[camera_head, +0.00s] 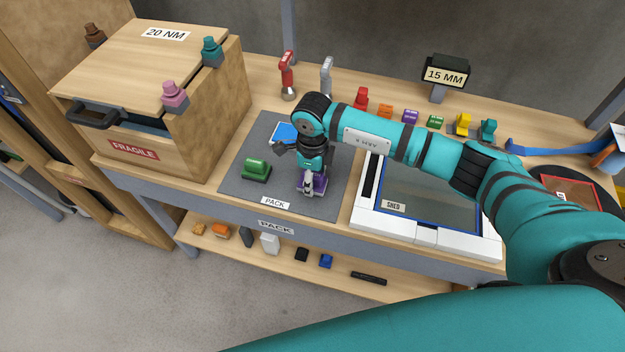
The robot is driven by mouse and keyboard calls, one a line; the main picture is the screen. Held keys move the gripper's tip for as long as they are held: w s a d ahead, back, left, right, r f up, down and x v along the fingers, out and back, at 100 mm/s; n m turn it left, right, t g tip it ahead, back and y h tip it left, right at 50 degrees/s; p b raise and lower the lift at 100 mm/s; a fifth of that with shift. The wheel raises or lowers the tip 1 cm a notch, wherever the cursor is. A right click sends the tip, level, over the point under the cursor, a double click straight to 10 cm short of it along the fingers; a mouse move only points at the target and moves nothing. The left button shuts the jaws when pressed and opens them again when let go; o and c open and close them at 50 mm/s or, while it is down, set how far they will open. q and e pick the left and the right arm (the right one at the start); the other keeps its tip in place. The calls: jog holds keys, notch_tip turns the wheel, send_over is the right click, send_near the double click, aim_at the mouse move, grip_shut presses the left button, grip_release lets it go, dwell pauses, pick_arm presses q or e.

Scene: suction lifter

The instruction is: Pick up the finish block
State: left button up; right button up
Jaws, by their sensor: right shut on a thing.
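My right gripper (308,186) reaches down over the dark grey PACK mat (235,192) and is shut on a purple block (319,187). The fingers hide much of this block, and I cannot tell whether it touches the mat. A green block (256,168) on a dark base stands on the mat to the left. No label reading "finish" can be read on any block. My left gripper is out of view.
A wooden FRAGILE crate (213,125) with a lid stands at the left, pink and teal pieces on it. A white-framed SHED tray (430,235) lies right of the mat. Several coloured blocks line the back, near the 15 MM sign (445,75). A lower shelf holds small parts.

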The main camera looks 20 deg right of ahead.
jog(key=shift+r, duration=0.35)
jog(key=shift+s+r+b, duration=0.3)
jog(key=shift+r+b, duration=0.5)
jog(key=shift+r, duration=0.15)
jog(key=s+a+r+b, duration=0.1)
jog(key=s+b, duration=0.2)
jog(key=s, duration=1.2)
jog(key=shift+s+r+b, duration=0.2)
jog(key=shift+r+b, duration=0.15)
jog(key=shift+b, duration=0.05)
